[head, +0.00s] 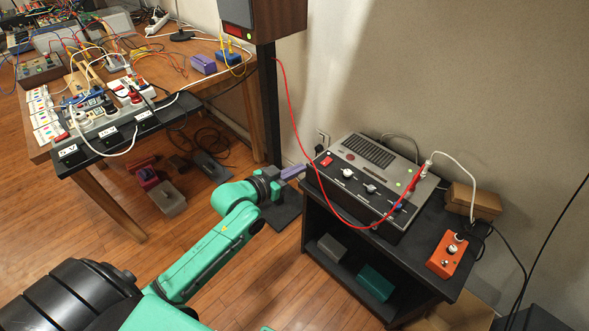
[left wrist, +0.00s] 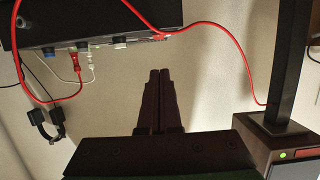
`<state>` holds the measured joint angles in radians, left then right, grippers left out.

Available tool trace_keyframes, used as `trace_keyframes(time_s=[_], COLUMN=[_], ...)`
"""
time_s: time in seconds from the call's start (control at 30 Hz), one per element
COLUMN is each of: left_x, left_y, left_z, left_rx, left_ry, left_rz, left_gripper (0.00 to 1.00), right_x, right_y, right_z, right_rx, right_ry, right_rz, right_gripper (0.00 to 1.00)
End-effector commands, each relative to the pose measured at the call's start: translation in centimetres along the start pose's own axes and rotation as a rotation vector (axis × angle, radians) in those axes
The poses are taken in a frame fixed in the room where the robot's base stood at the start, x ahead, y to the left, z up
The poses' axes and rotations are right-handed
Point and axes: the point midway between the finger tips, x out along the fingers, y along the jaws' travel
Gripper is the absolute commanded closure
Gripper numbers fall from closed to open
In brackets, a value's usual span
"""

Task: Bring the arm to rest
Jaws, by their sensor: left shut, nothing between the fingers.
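My left arm (head: 215,255) is green and black and reaches in from the lower left in the head view. My left gripper (head: 293,171) is at its far end, near the left edge of the grey device with knobs and beside the black stand post. In the left wrist view its two dark fingers (left wrist: 158,100) lie together, shut with nothing between them. My right gripper is not in view.
A grey device (head: 375,165) sits on a black shelf unit (head: 310,235), with an orange box (head: 447,254) to its right. A red cable (head: 290,100) hangs close to the gripper. A wooden table (head: 215,82) with electronics stands at left. Wooden floor shows between.

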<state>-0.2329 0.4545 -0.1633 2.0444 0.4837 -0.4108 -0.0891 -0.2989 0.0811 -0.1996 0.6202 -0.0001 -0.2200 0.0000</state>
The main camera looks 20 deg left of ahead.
Motion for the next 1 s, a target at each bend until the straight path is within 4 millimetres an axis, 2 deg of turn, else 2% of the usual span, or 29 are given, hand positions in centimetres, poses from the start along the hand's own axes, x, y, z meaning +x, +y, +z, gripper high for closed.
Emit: trace_keyframes(time_s=[0.13, 0.57, 0.67, 0.77, 0.87, 0.9, 0.97, 1.0], left_x=[-0.9, -0.9, -0.9, -0.9, -2.4, -3.5, -5.7, -7.5], left_y=[0.0, 0.0, -0.5, -2.2, -3.8, -3.9, -3.6, -3.0], left_z=[0.1, 0.1, 1.1, 5.8, 14.0, 17.7, 22.9, 26.3], left_rx=[0.001, 0.000, -0.007, -0.032, -0.067, -0.080, -0.094, -0.101], left_ry=[0.001, 0.001, -0.024, -0.125, -0.298, -0.377, -0.494, -0.573], left_rz=[0.001, 0.000, -0.015, -0.069, -0.142, -0.166, -0.192, -0.204], left_gripper=[1.00, 1.00, 1.00, 1.00, 1.00, 1.00, 1.00, 1.00], right_x=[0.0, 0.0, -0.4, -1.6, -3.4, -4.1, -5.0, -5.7], right_y=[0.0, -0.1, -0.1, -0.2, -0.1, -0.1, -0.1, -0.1], right_z=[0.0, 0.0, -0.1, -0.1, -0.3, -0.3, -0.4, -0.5], right_rx=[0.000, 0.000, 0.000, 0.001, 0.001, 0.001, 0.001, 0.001], right_ry=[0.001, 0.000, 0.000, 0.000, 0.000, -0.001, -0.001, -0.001], right_rz=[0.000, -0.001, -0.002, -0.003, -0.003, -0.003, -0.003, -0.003], right_gripper=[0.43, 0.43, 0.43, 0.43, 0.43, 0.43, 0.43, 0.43])
